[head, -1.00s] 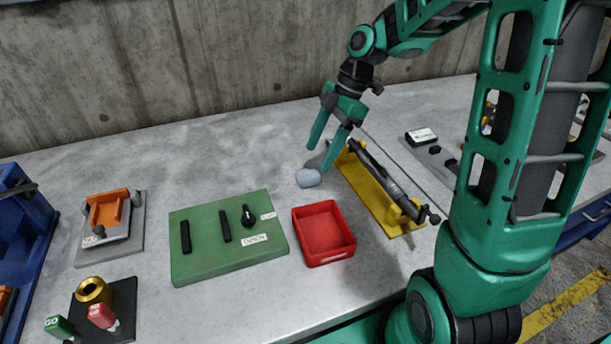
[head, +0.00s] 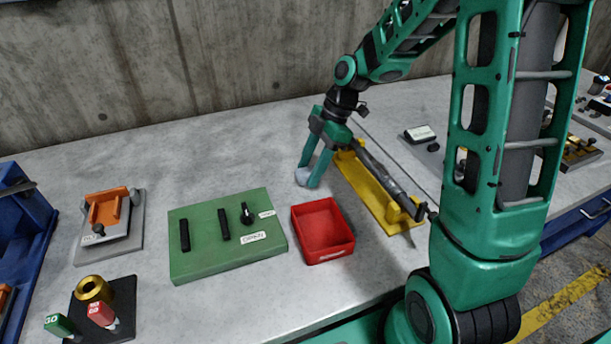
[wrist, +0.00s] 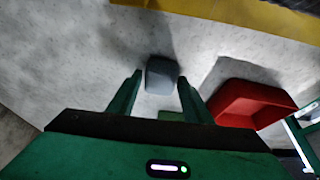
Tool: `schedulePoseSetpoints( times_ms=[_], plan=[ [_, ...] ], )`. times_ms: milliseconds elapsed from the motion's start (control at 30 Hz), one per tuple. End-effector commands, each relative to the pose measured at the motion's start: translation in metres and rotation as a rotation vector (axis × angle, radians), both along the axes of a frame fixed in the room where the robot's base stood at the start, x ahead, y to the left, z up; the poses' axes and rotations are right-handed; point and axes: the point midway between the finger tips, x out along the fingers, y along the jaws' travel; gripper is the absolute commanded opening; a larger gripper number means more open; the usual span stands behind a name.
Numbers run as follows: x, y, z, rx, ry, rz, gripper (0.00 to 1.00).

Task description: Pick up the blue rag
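The blue rag is a small pale grey-blue block (head: 302,176) on the grey table, left of the yellow fixture and behind the red bin. In the head view it is partly hidden by my gripper (head: 311,177). My gripper is down at the rag, pointing at the table, with its fingers apart. In the wrist view the rag (wrist: 161,75) lies between and slightly beyond the two open fingertips of my gripper (wrist: 160,80). No finger visibly presses on it.
A red bin (head: 323,255) stands in front of the rag. A yellow fixture (head: 378,190) with a grey rod-like tool lies close on the right. A green panel (head: 205,265) with black handles is at the front left. The table behind and left is clear.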

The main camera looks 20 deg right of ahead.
Motion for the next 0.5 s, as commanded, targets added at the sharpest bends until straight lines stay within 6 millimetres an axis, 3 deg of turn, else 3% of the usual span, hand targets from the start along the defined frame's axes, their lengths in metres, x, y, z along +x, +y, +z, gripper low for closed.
schedulePoseSetpoints(
  times_ms=[33, 100, 500],
  plan=[
    [0.0001, -0.0002, 0.0001, 0.000, 0.000, 0.000, 0.32],
    [0.0001, -0.0002, 0.0002, 0.000, 0.000, 0.000, 0.17],
    [0.0004, -0.0009, 0.0047, 0.000, -0.001, -0.002, 0.13]
  ],
)
